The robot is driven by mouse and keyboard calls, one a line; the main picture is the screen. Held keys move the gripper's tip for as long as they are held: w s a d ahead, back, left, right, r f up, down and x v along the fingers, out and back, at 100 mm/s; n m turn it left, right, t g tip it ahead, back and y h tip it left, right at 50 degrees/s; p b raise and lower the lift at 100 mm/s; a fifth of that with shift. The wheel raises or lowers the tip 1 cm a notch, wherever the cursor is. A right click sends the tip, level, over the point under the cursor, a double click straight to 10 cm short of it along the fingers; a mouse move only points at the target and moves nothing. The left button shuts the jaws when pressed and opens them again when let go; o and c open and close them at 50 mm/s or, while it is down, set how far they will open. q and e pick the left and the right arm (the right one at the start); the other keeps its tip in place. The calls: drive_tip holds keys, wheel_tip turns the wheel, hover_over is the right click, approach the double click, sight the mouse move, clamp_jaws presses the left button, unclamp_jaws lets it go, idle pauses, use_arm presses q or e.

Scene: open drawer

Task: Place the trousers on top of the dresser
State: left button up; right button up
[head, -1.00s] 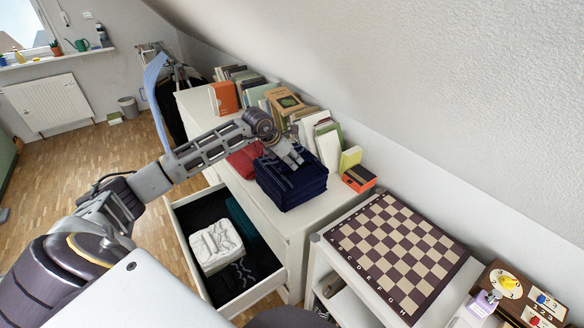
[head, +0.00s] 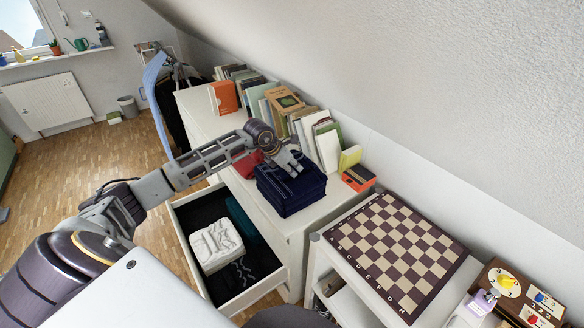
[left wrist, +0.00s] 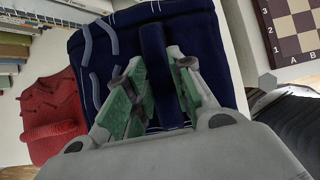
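The trousers are a folded navy-blue stack (head: 292,196) at the near end of the white dresser top (head: 205,126). They look to be resting on it or just above it; their underside is hidden. My left gripper (head: 292,163) reaches down onto them from above. In the left wrist view, the green-padded fingers (left wrist: 158,96) stand on both sides of a raised fold of the trousers (left wrist: 196,40) and appear shut on it. My right gripper is not in view.
A red folded garment (left wrist: 52,115) lies beside the trousers, with a row of books (head: 285,103) behind. The dresser's open drawer (head: 232,300) holds a white folded cloth (head: 217,247) and darker ones. A chessboard (head: 395,250) lies to the right.

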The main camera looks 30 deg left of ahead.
use_arm(q)
drive_tip(key=o, duration=0.4)
drive_tip(key=shift+r, duration=0.1)
drive_tip(key=shift+s+a+r, duration=0.1)
drive_tip(key=shift+s+r, duration=0.15)
drive_tip(key=shift+r, duration=0.05)
drive_tip(key=shift+v, duration=1)
drive_tip(key=shift+b+v, duration=0.45)
drive_tip(key=shift+v, duration=1.9)
drive_tip(key=v, duration=0.4)
drive_tip(key=shift+r+b, duration=0.2)
drive_tip(key=shift+b, duration=0.2)
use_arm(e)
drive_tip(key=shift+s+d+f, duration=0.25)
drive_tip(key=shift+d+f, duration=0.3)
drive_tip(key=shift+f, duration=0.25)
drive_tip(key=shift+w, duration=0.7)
